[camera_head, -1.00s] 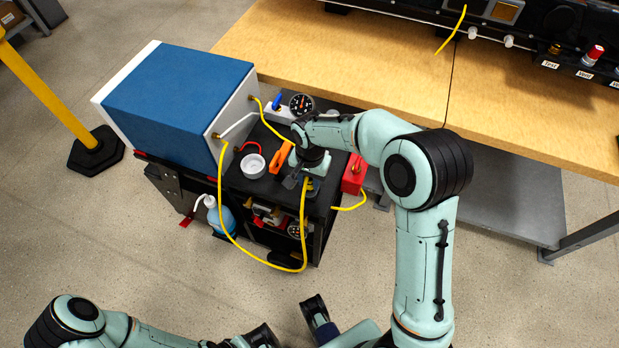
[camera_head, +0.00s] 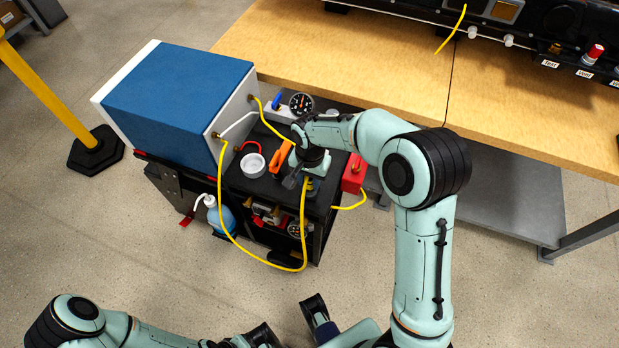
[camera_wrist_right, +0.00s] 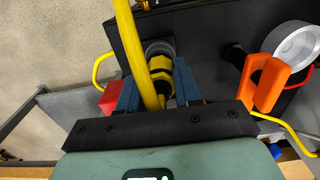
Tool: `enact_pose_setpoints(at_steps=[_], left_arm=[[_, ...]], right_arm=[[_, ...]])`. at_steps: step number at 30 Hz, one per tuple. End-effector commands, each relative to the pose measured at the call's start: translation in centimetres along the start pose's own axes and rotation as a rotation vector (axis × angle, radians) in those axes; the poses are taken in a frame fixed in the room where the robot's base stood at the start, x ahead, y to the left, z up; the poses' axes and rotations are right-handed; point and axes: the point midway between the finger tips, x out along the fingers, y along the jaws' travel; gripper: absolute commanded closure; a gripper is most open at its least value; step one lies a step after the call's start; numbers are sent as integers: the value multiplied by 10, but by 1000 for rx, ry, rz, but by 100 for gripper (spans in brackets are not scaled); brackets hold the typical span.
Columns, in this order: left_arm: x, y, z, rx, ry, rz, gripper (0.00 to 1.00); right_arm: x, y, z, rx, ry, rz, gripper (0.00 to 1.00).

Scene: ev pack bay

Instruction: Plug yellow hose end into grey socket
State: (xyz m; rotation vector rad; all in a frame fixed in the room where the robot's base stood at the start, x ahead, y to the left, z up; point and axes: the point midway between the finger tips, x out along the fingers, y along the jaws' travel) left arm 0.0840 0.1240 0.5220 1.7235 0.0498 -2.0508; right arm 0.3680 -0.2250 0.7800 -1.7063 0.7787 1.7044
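The yellow hose (camera_head: 222,200) runs from the blue-and-white box, loops down in front of the black cart and rises to my right gripper (camera_head: 303,184). In the right wrist view the yellow hose end (camera_wrist_right: 160,78) stands between the two blue-grey fingers of my right gripper (camera_wrist_right: 157,88). A narrow gap shows beside the left finger, so the gripper looks open around it. A grey round socket (camera_wrist_right: 158,47) is at the far tip of the hose end; how deep the end sits is hidden. My left gripper (camera_head: 315,312) is partly visible at the bottom, away from the hose.
The blue-and-white box (camera_head: 180,95) stands at left, the wooden bench (camera_head: 520,110) behind. A blue bottle (camera_head: 221,217) hangs at the cart's side.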

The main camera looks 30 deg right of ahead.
Motion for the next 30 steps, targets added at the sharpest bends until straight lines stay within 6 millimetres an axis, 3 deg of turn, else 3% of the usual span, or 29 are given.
enact_pose_setpoints(at_steps=[8, 9, 12, 18, 21, 30], left_arm=[[0, 0, 0, 0, 0, 0, 100], [0, 0, 0, 0, 0, 0, 100], [0, 0, 0, 0, 0, 0, 100], [0, 0, 0, 0, 0, 0, 100], [0, 0, 0, 0, 0, 0, 100], [0, 0, 0, 0, 0, 0, 100]], right_arm=[[0, 0, 0, 0, -1, 1, 67], [0, 0, 0, 0, 0, 1, 63], [0, 0, 0, 0, 0, 0, 36], [0, 0, 0, 0, 0, 0, 36], [0, 0, 0, 0, 0, 0, 4], [0, 0, 0, 0, 0, 0, 4]])
